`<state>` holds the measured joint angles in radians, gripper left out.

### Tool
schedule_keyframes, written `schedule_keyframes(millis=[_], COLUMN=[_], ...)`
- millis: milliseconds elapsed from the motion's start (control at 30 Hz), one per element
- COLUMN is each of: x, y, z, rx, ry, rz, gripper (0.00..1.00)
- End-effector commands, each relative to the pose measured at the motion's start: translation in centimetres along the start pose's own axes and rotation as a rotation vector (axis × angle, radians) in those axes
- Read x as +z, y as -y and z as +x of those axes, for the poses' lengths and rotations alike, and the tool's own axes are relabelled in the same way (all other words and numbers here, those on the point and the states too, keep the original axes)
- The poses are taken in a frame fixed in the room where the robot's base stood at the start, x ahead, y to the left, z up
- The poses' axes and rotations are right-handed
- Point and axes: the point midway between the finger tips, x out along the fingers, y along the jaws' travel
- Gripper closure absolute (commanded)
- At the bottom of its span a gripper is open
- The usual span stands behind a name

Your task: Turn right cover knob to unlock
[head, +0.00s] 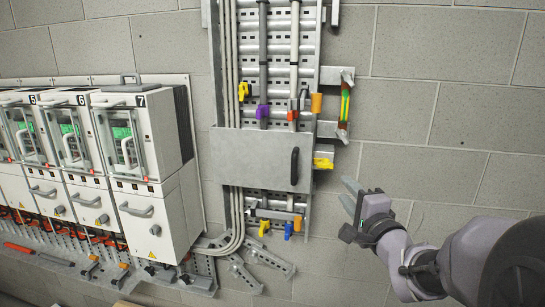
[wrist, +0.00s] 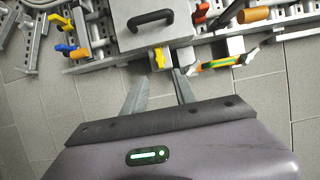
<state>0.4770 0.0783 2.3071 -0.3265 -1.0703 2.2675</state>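The grey cover (head: 240,158) sits on the wall panel, with a black handle (head: 294,165) near its right edge. It also shows in the wrist view (wrist: 128,38), at the top. A small yellow piece (head: 322,163) sits by the cover's right edge; I cannot tell for sure whether it is the right cover knob. My gripper (head: 345,192) is to the right of and below that piece, apart from it. In the wrist view my gripper (wrist: 160,78) has its two fingers spread with nothing between them. The right finger overlaps a grey block by the cover's edge.
A red, green and yellow tool (head: 344,105) hangs at the panel's right side. Orange, purple and blue fittings sit above and below the cover. Numbered white cabinets (head: 150,190) stand at left. The block wall (head: 440,120) at right is bare around my arm.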

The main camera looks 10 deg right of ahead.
Motion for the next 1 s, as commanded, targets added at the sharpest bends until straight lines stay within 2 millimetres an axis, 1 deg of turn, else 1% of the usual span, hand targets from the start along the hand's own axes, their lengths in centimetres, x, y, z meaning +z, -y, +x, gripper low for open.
schedule_keyframes(millis=[33,200,300,433,500,600,867,900,967,1000], x=[0.1,0.1,0.1,0.0,0.0,0.0,0.0,0.0,0.0,0.0], y=[0.1,0.3,0.3,0.2,0.2,0.1,0.0,0.1,0.1,0.1], z=[1.6,6.7,9.3,11.7,12.5,13.1,13.3,13.3,13.3,13.3], rx=[0.003,0.002,0.002,0.001,0.001,0.000,0.001,0.001,0.001,0.001], ry=[0.003,0.001,0.000,-0.001,-0.002,-0.002,-0.002,-0.002,-0.002,-0.002], rz=[0.001,0.000,-0.001,-0.002,-0.002,-0.002,-0.002,-0.002,-0.002,-0.002], gripper=[0.66,0.66,0.66,0.66,0.66,0.66,0.66,0.68,0.80,0.88])
